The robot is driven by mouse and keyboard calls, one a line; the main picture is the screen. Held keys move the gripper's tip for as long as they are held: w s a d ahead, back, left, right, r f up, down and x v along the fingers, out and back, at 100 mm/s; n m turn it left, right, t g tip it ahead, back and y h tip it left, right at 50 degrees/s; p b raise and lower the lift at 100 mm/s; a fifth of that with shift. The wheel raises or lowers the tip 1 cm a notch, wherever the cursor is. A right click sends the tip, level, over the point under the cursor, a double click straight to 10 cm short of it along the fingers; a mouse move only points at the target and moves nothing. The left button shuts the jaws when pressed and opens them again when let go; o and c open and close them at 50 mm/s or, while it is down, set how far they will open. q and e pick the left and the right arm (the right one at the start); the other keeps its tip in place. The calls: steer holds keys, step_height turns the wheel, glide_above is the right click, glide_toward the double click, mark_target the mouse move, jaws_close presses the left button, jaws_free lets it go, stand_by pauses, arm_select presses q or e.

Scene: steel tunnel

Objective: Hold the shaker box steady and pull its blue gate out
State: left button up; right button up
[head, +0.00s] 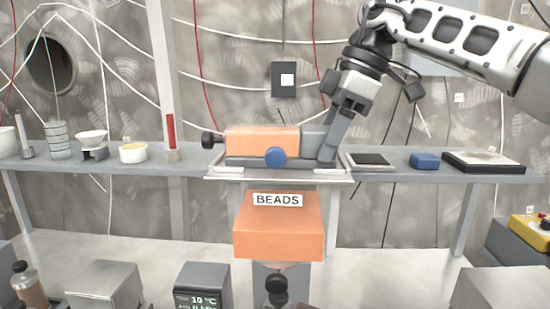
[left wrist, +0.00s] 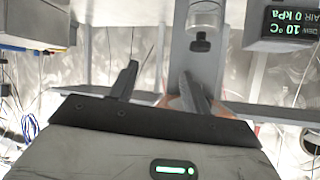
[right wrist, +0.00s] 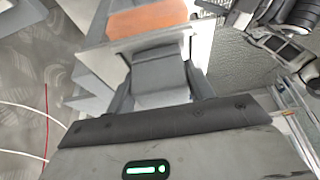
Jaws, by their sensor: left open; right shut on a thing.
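The orange shaker box (head: 262,139) lies on a tray at the middle of the shelf in the head view. A blue round knob (head: 275,157) is on its front; I cannot make out the rest of a gate. A black knob (head: 210,140) sticks out at its left end. My right gripper (head: 326,150) is shut on the grey block (head: 313,139) at the box's right end. The right wrist view shows this grey block (right wrist: 160,80) between the fingers, with the orange top (right wrist: 147,20) beyond. My left gripper (left wrist: 160,88) is open and empty, outside the head view.
An orange BEADS box (head: 278,230) stands in front, below the shelf (head: 110,166). A red-topped stand (head: 171,140) and small dishes are at the left. A blue block (head: 425,161) and a framed pad (head: 483,161) are at the right. A temperature display (head: 202,290) stands low in front.

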arm_select(q)
step_height(320, 180, up, 14)
steer(key=s+m+t, duration=0.2)
steer(key=t, duration=0.2)
steer(key=n+t+y, duration=0.2)
steer(key=n+y, duration=0.1)
glide_toward(275, 159)
steer(key=w, duration=1)
steer(key=shift+f, duration=0.15)
